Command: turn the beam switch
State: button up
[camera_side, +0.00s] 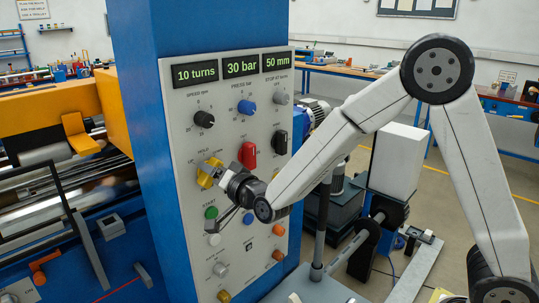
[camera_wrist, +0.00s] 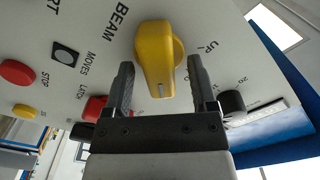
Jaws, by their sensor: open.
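The beam switch is a yellow rotary knob (camera_wrist: 155,50) with a white pointer mark on its narrow end. It sits beside the word BEAM in the wrist view, and the narrow end points toward my gripper's palm. My gripper (camera_wrist: 160,75) is open, with one dark finger on each side of the narrow end and a visible gap on both sides. In the side view the yellow knob (camera_side: 204,180) is partly hidden by my gripper (camera_side: 216,172), which is in front of the panel. I cannot tell whether either finger touches the panel.
The grey panel (camera_side: 225,128) carries other controls close by. A red switch (camera_side: 247,155) is to the right, a black knob (camera_side: 204,119) above and a green button (camera_side: 211,212) below. Displays (camera_side: 240,67) at the top read 10 turns, 30 bar and 50 mm.

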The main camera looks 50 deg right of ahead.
jog(key=shift+w, duration=0.2)
grip_shut()
jog(key=shift+n, duration=0.4)
jog(key=n, duration=0.4)
jog(key=shift+a+n, duration=0.15)
jog(key=shift+n, duration=1.85)
